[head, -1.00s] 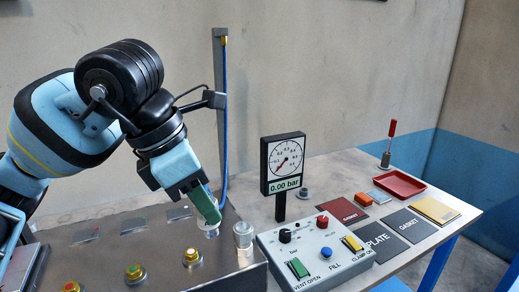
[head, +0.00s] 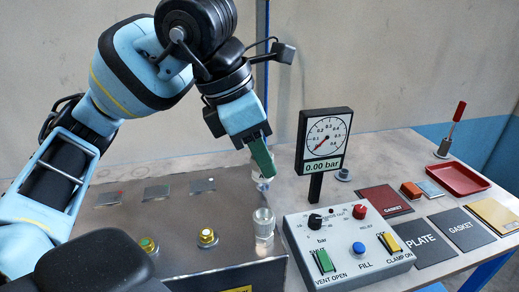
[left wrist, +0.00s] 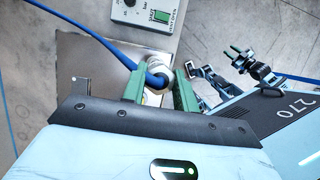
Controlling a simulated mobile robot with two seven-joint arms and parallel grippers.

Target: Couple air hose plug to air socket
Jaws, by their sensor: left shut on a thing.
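My left gripper (head: 262,162) has green fingers pointing down and is shut on the air hose plug (head: 260,176), a small silvery piece mostly hidden by the fingers. In the left wrist view the fingers (left wrist: 160,85) sit on both sides of the plug (left wrist: 157,80), and the blue hose (left wrist: 108,46) runs from it to the upper left. The likely air socket, an upright silver cylinder (head: 263,224), stands on the metal plate below the plug in the head view. A gap shows between them. My right gripper is not clearly seen.
A control box (head: 345,245) stands right of the cylinder, with a pressure gauge (head: 324,140) behind it reading 0.00 bar. Brass fittings (head: 207,238) with coloured tops stand to the left on the metal plate (head: 110,225). A red tray (head: 460,181) lies far right.

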